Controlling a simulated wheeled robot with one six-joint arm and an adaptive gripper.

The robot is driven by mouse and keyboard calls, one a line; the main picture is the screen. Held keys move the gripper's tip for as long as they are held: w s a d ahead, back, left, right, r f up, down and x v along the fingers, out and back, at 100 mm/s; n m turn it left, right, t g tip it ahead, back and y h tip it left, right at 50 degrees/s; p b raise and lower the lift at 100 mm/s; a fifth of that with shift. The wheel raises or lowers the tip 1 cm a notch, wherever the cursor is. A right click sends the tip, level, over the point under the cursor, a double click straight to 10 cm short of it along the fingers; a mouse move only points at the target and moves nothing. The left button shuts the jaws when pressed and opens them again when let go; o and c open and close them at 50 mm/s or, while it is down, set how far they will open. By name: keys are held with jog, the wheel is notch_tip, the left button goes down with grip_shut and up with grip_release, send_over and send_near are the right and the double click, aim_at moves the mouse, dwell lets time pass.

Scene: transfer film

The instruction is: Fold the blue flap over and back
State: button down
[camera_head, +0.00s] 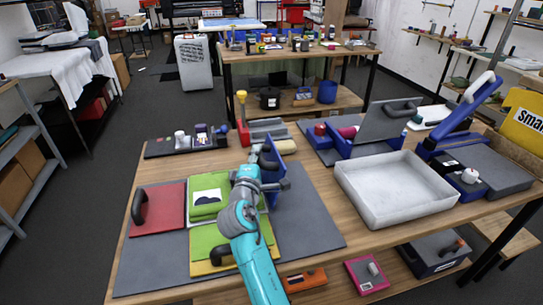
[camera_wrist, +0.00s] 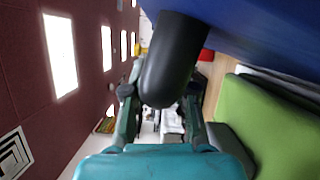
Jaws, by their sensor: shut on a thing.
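The blue flap (camera_head: 284,147) stands raised, roughly upright, over the grey mat in the head view. It also shows as a blue surface (camera_wrist: 260,32) along the upper right of the wrist view. Its black handle (camera_wrist: 172,60) sits between the fingers of my gripper (camera_wrist: 158,98), which is shut on it. In the head view my gripper (camera_head: 268,163) is at the flap's left face, and my arm hides part of the flap and its lower edge.
On the grey mat (camera_head: 312,225) lie a red panel (camera_head: 160,212) with a black handle and green sheets (camera_head: 206,242). To the right are a blue box with a grey lid (camera_head: 385,123) and a white tray (camera_head: 395,188). A dark tool tray (camera_head: 160,149) lies behind.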

jog(key=shift+a+f, duration=0.15)
jog(key=shift+a, duration=0.1)
jog(key=c, duration=1.2)
grip_release()
jog(key=shift+s, duration=0.1)
jog(key=s+a, duration=0.2)
jog(key=s, duration=0.9)
jog(key=shift+s+f, duration=0.2)
jog(key=shift+s, duration=0.15)
